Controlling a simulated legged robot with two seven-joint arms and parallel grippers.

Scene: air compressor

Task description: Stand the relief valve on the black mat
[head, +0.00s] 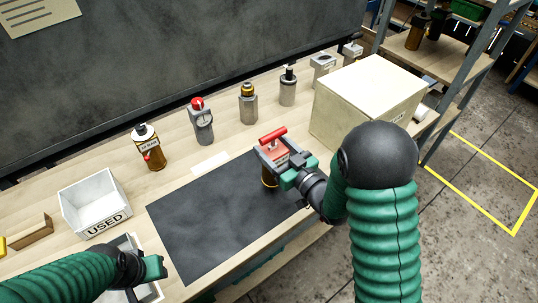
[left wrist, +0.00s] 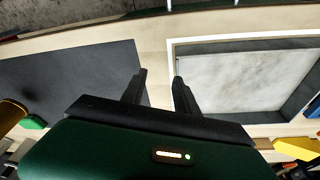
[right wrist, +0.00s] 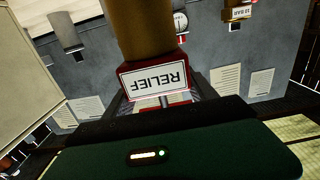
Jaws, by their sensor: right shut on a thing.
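The relief valve has a red bar handle on top (head: 272,135), a red labelled body and an amber lower part. My right gripper (head: 274,157) is shut on it at the right end of the black mat (head: 205,222). It looks roughly upright; I cannot tell whether its base touches the mat. In the right wrist view its RELIEF label (right wrist: 154,80) shows upside down between the fingers (right wrist: 160,98). My left gripper (head: 155,268) is open and empty near the front left of the mat; its parted fingers show in the left wrist view (left wrist: 159,80).
A row of bottles and fittings stands behind the mat, including an amber one (head: 149,150) and a red-topped grey one (head: 202,122). A white USED bin (head: 94,205) is at left. A large cream box (head: 368,98) stands at back right. Most of the mat is bare.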

